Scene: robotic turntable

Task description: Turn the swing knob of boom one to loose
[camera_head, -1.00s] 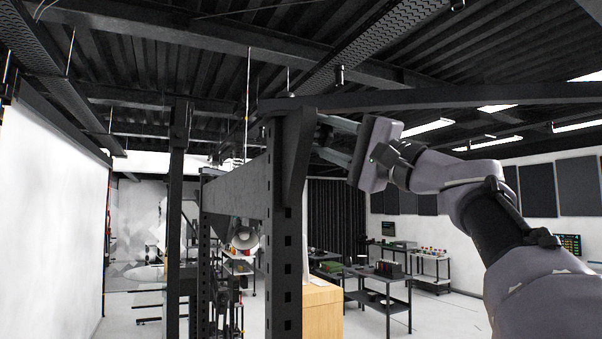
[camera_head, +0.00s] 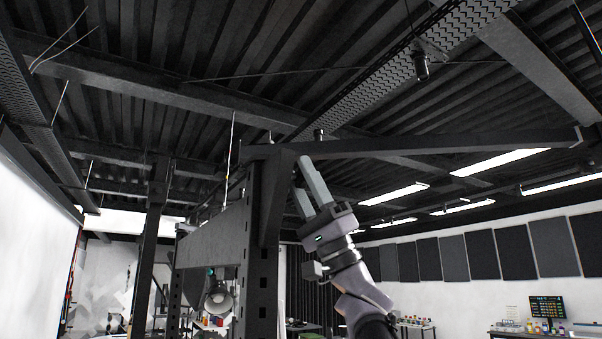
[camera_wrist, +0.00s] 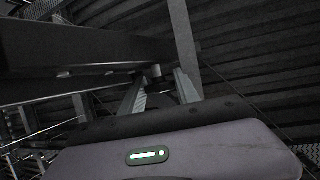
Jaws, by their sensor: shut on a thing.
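The boom (camera_head: 450,146) is a long dark beam running right from the top of a dark upright post (camera_head: 262,240) in the head view. In the wrist view a dark beam (camera_wrist: 60,45) crosses the upper left. My gripper (camera_head: 299,173) points up at the boom's underside, close to the post. In the wrist view its two grey fingers (camera_wrist: 158,74) stand either side of a small dark knob (camera_wrist: 153,73) below the beam, and they are shut on it.
Ceiling beams and a perforated tray (camera_head: 400,60) lie overhead. The space right of my arm below the boom is open.

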